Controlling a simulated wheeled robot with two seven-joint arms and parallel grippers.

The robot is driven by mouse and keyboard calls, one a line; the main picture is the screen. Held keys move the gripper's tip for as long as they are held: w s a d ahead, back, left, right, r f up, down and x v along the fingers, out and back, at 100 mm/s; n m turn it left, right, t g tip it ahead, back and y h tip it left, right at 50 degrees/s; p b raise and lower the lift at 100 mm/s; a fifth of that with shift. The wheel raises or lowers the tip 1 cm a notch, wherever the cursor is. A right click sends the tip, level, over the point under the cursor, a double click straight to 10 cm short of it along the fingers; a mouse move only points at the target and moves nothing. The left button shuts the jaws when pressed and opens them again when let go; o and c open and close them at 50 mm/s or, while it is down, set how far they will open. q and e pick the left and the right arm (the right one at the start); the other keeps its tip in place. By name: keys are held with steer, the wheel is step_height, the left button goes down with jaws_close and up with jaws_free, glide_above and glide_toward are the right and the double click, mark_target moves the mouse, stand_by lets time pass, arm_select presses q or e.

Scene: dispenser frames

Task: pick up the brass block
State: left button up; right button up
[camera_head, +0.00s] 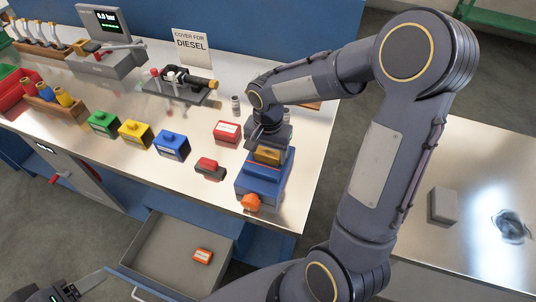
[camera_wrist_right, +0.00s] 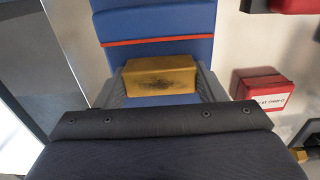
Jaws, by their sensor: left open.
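The brass block (camera_head: 268,155) is a small dull-gold block on a blue stand (camera_head: 262,180) near the bench's right end. In the right wrist view the brass block (camera_wrist_right: 160,75) shows a dark scuffed patch on its near face. My right gripper (camera_wrist_right: 160,82) has one grey finger at each end of the block, with no clear gap, and looks shut on it. In the head view the right gripper (camera_head: 268,146) comes down over the block and partly hides it. My left gripper (camera_head: 82,290) is open and empty at the bottom left.
A red-and-white box (camera_head: 227,131) and a red-topped dark block (camera_head: 209,168) lie left of the stand. An orange knob (camera_head: 251,202) sits at the stand's front. Green, yellow and blue boxes stand further left.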

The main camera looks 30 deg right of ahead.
steer(key=c, duration=0.6)
steer(key=shift+r, duration=0.1)
